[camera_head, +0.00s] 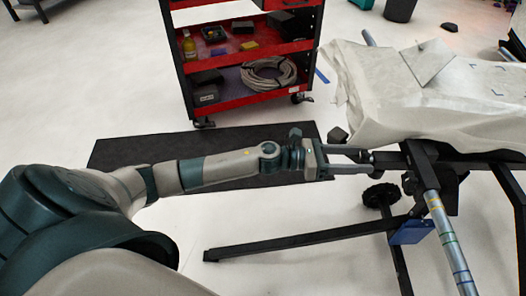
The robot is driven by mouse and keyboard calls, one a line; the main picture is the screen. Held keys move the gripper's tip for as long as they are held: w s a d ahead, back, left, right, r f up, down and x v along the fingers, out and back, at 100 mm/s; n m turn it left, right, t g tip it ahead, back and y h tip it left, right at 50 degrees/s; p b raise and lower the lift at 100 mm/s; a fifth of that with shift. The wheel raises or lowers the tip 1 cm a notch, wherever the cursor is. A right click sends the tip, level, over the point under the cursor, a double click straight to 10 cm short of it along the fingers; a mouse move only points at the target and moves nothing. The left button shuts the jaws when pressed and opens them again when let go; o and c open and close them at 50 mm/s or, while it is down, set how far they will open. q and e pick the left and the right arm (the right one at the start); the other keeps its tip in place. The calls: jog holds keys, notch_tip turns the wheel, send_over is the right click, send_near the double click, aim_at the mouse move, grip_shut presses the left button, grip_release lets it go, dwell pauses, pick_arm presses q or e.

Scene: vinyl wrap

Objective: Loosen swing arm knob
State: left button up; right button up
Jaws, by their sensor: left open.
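My left gripper (366,161) reaches in from the left, level with the end of the stand's black frame (392,161). Its two fingers are apart and point right. Their tips are at a small dark part at the frame's end, which may be the swing arm knob; I cannot tell whether they touch it. A black angular piece (338,135) shows just above the fingers, under the draped sheet's edge. My right gripper is not in view.
A white sheet (440,105) drapes over the stand at the right. A long black leg (300,241) and a striped metal tube (446,240) lie below. A red tool cart (250,104) stands behind, by a dark mat (125,152).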

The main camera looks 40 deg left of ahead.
pick_arm(q)
jog(key=shift+f+m+b, duration=0.2)
jog(key=shift+m+b, duration=0.45)
jog(key=shift+m, duration=0.55)
jog(key=b+v, duration=0.2)
jog(key=v, duration=1.5)
jog(key=w+a+f+n+t+y+p, duration=0.2)
jog(key=a+f+n+y+p, duration=0.8)
jog(key=n, duration=1)
notch_tip(320, 180, down, 4)
jog(key=a+t+p, duration=0.2)
jog(key=p, duration=0.1)
jog(key=shift+w+a+n+p, duration=0.25)
jog(key=shift+n+p, duration=0.15)
jog(key=shift+r, duration=0.15)
